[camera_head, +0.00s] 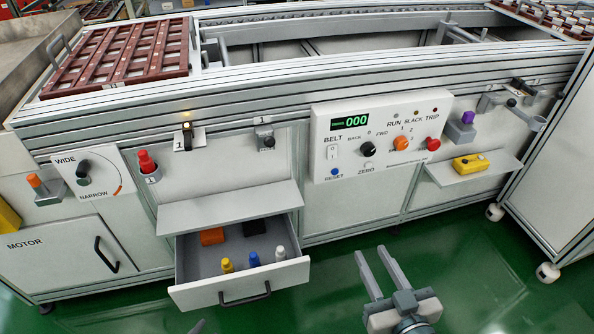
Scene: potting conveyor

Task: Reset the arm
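My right gripper (372,253) is in front of the conveyor, low in the head view, above the green floor. Its two fingers stand apart with nothing between them, so it is open and empty. It is to the right of the open drawer (238,292) and does not appear to touch anything. Only a small dark tip (197,327), which may belong to my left gripper, shows at the bottom edge below the drawer; the rest is out of the picture.
The open drawer juts out, holding yellow, blue and white bottle-like pieces, an orange piece and a dark piece. A shelf (228,207) overhangs it. A control panel (380,137) and a yellow box (470,163) are further right. The green floor (450,262) is clear.

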